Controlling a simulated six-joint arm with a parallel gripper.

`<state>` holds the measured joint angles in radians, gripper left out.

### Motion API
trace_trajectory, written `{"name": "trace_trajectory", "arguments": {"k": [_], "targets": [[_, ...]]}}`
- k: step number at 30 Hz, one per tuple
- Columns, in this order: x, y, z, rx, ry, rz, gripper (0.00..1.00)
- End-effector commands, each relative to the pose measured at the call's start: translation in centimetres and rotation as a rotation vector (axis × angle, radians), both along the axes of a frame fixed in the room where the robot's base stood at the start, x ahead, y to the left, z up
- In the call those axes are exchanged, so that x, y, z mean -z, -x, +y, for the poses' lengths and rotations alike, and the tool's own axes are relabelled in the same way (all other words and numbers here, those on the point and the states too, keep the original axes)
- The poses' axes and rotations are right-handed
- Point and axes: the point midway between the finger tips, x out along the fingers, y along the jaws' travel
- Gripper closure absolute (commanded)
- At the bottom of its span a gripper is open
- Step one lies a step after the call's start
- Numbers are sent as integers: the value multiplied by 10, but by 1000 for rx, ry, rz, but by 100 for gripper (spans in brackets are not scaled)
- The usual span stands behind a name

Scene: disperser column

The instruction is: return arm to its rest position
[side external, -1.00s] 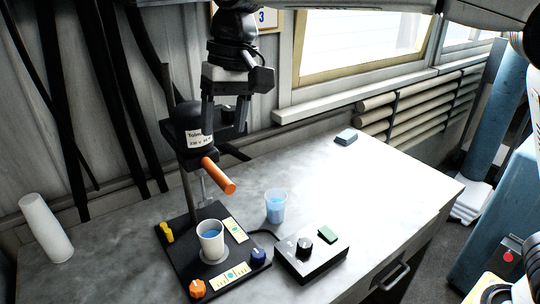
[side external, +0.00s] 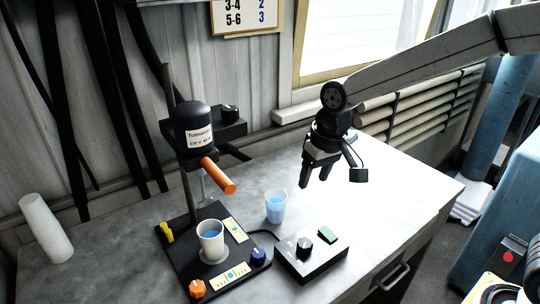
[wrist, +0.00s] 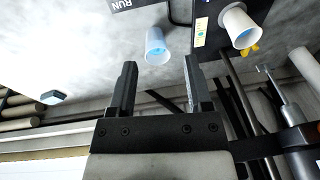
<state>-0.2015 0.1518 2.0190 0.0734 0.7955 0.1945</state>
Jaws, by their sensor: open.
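My gripper (side external: 317,183) is open and empty, hanging fingers-down above the right part of the grey table, clear of the column. In the wrist view its two fingers (wrist: 160,64) are spread with nothing between them. The disperser head (side external: 194,126), black with an orange handle (side external: 219,176), is on its upright post (side external: 187,194). A white cup of blue liquid (side external: 211,241) stands on the black base plate (side external: 188,250) below it. A second, translucent cup of blue liquid (side external: 275,207) stands on the table; it also shows in the wrist view (wrist: 156,47).
A control box (side external: 310,257) with a black knob sits at the table's front. A white cylinder (side external: 46,228) stands at the left. A small grey-blue block (wrist: 54,97) lies on the table in the wrist view. Pipes (side external: 415,112) line the wall behind; the air around my gripper is clear.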

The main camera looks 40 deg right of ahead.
Motion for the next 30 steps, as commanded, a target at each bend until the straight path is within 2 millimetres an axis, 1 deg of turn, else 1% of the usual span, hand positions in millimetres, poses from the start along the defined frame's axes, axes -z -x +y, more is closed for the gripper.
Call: {"name": "trace_trajectory", "arguments": {"k": [1, 3, 5, 9, 15, 18, 21, 30], "targets": [[10, 9, -12, 3, 10, -4, 36], [22, 21, -25, 2, 22, -14, 36], [33, 31, -36, 0, 31, -23, 36], [56, 59, -59, -8, 56, -41, 36], [80, 96, -82, -19, 81, -59, 36], [87, 107, -87, -25, 89, -67, 36], [90, 114, -90, -28, 93, -70, 36], [91, 115, -91, -29, 94, -71, 36]]}}
